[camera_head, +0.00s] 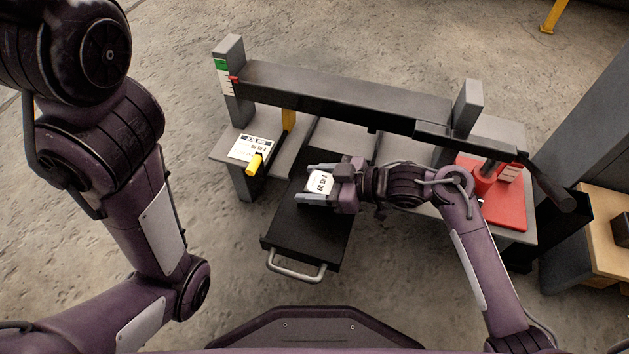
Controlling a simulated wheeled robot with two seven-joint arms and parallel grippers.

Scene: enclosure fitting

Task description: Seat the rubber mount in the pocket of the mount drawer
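The mount drawer (290,228) is a dark, flat tray with a pale metal handle (296,270) at its near end, pulled out towards me. My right gripper (305,184) is over the far part of the drawer, with its fingers pointing left. A small white-topped block with dark markings (319,182), seemingly the rubber mount, sits between the two fingers, which lie against its sides. I cannot tell how high it is above the drawer. The pocket is not visible, likely hidden under the gripper and block. My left gripper is out of view; only my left arm shows.
A long dark beam (345,97) spans the bench behind the drawer. A white label plate (252,148) and a yellow handle (254,164) are at left. A red block (497,206) and a dark lever (551,186) are at right. Floor before the drawer is clear.

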